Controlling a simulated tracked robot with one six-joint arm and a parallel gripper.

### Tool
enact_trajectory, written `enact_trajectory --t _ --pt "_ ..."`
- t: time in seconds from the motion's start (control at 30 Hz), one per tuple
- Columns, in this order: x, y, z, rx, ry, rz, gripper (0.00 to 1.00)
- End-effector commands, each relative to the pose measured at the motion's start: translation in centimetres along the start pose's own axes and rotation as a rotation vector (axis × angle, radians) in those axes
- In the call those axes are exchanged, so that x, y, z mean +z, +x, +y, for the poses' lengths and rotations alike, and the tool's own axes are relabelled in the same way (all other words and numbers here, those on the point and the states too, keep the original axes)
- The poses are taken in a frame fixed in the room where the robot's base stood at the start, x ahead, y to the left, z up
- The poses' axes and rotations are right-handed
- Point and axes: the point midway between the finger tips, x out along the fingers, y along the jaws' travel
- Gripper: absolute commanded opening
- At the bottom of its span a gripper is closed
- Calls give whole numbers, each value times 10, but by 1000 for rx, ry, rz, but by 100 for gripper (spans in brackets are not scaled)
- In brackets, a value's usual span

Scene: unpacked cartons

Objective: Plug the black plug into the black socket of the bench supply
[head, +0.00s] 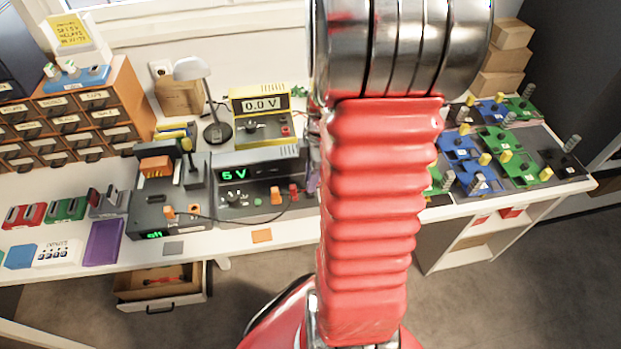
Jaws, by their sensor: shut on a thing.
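The bench supply (228,158) stands on the white bench left of my red arm, a dark box with a green display, knobs on its front and a red part at the front right. Its black socket cannot be told apart at this size. A thin dark cable (232,221) runs in front of the supply from an orange piece (168,211) on the unit to its left. I cannot make out the black plug. My gripper is not in view; my arm fills the middle of the picture and hides what is behind it.
A yellow meter (240,92) sits on the supply. A dark unit (150,217) with a green display stands left of it. A desk lamp (190,69) is behind. Coloured boards (497,139) cover the right bench. An open drawer (160,283) juts out below the left bench.

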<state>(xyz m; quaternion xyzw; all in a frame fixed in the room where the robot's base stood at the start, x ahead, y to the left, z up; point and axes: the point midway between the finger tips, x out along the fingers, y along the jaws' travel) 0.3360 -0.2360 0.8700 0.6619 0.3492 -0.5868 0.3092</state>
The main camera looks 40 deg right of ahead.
Motion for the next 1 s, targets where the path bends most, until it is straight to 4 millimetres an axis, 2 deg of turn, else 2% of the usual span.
enact_trajectory --t 0.87,0.9,1.0 --pt "0 6 0 0 -1 0 0" --pt "0 6 0 0 -1 0 14" --pt "0 6 0 0 -1 0 21"
